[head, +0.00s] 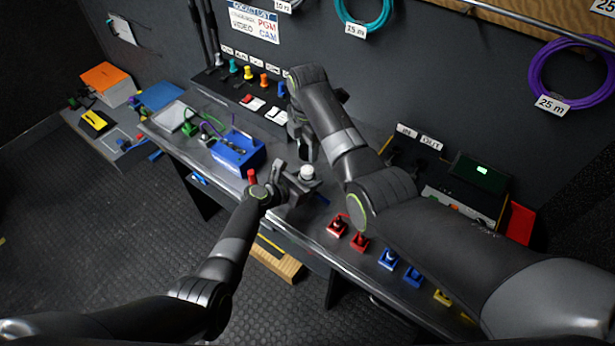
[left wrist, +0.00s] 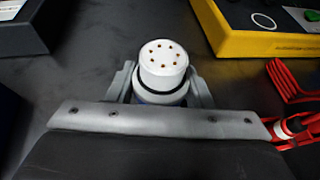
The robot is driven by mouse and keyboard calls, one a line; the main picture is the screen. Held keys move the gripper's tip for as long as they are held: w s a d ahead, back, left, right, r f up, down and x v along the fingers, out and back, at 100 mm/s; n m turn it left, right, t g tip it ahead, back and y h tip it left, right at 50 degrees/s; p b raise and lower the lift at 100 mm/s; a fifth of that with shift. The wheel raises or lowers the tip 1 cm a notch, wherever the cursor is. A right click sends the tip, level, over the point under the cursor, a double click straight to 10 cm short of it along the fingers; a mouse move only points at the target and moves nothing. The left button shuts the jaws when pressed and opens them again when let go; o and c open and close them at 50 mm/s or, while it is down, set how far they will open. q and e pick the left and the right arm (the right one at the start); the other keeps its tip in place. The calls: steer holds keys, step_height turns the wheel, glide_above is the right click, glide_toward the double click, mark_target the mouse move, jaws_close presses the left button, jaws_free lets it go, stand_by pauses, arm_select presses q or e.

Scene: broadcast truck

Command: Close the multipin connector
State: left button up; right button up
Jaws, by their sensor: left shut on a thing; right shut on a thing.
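A round multipin connector half (head: 307,172) with a white face stands out of my left gripper (head: 296,184), above the workbench. In the left wrist view, its white face (left wrist: 163,58) shows several small gold pins and points up toward the camera. A dark ring runs below the white part, and the grey fingers (left wrist: 161,97) are shut on its body from both sides. My right gripper (head: 304,148) points down just behind and above, apart from the white face. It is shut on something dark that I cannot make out. No mating of two halves shows.
A blue bin (head: 238,152) with cables stands left of the grippers. Red and blue connectors (head: 388,259) line the bench's front edge at right. A wall panel stands behind.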

mark_target(308, 170)
steer(key=shift+f, duration=2.3)
steer(key=shift+f, duration=0.85)
steer(key=shift+f, duration=0.55)
